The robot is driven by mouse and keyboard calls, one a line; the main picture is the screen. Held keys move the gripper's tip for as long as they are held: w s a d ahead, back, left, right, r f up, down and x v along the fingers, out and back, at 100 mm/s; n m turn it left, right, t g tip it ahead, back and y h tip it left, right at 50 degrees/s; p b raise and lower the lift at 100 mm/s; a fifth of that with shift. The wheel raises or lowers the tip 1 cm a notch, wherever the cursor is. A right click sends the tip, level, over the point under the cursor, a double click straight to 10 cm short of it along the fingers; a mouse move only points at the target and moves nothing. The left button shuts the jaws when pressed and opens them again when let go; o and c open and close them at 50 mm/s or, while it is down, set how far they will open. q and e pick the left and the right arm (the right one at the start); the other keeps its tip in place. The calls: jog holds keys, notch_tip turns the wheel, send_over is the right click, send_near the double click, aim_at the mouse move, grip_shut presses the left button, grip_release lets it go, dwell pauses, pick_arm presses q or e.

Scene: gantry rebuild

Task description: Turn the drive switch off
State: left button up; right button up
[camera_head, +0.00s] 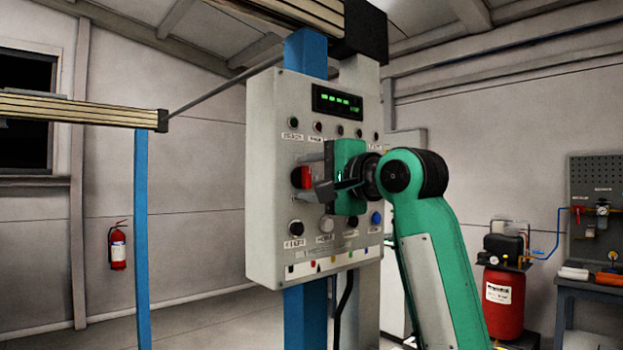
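A grey control panel (262,200) hangs on a blue post in the middle of the view. On its left part sits a red switch handle (306,177) on a dark round base, probably the drive switch; its label is not readable. The gripper hides part of the panel's middle.
Several buttons and small labels surround the switch, including a black knob (296,228) below it and a blue button (376,218). A lit green display (337,102) is at the top. A fire extinguisher (117,246) hangs left; a red compressor (503,300) stands right.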

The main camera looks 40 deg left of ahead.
pick_arm(q)
jog(key=shift+o, duration=0.7)
jog(key=shift+d, duration=0.25)
jog(key=s+d+b, duration=0.1)
jog(key=d+b, duration=0.1)
jog(key=d, duration=1.1)
pick_arm(e)
notch_tip(320, 180, up, 6)
jog(key=w+a, duration=0.1)
jog(key=w, duration=0.1)
jog(key=shift+w+f, duration=0.15)
pick_arm(q)
jog(key=shift+d, duration=0.1)
